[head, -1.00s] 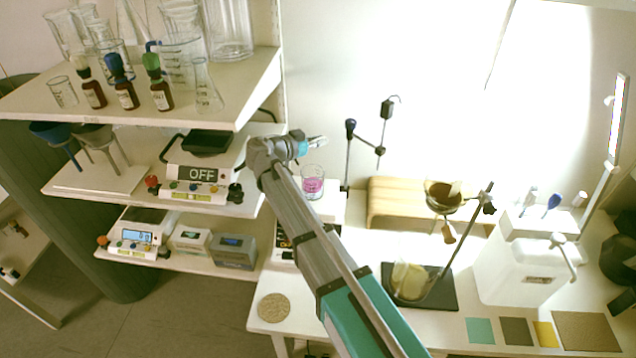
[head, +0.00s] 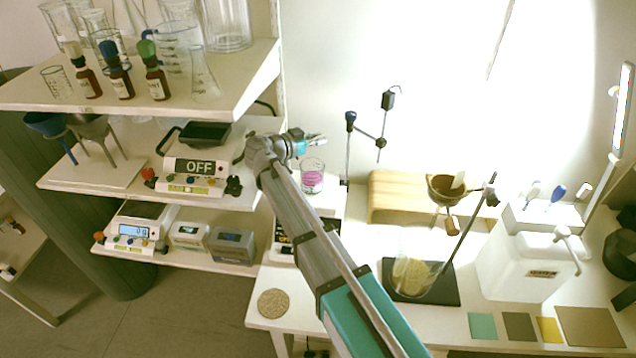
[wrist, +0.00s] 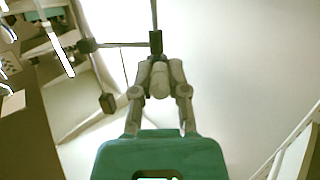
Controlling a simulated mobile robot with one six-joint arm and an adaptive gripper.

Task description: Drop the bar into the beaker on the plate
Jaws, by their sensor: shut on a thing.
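The beaker (head: 312,178) is clear glass with pink liquid low inside. My gripper (head: 318,139) is just above and slightly right of the beaker's rim in the head view, pointing right. In the wrist view my gripper (wrist: 158,68) has its fingers closed around a small pale rounded piece, which looks like the bar (wrist: 160,82). The bar is too small to make out in the head view. I cannot tell whether it is straight over the beaker.
A stand with a rod and clamp (head: 364,135) rises just right of my gripper. Shelves with a scale (head: 195,166) and bottles (head: 155,78) are at left. A wooden bench (head: 400,185) and a flask on a dark base (head: 450,297) are at right.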

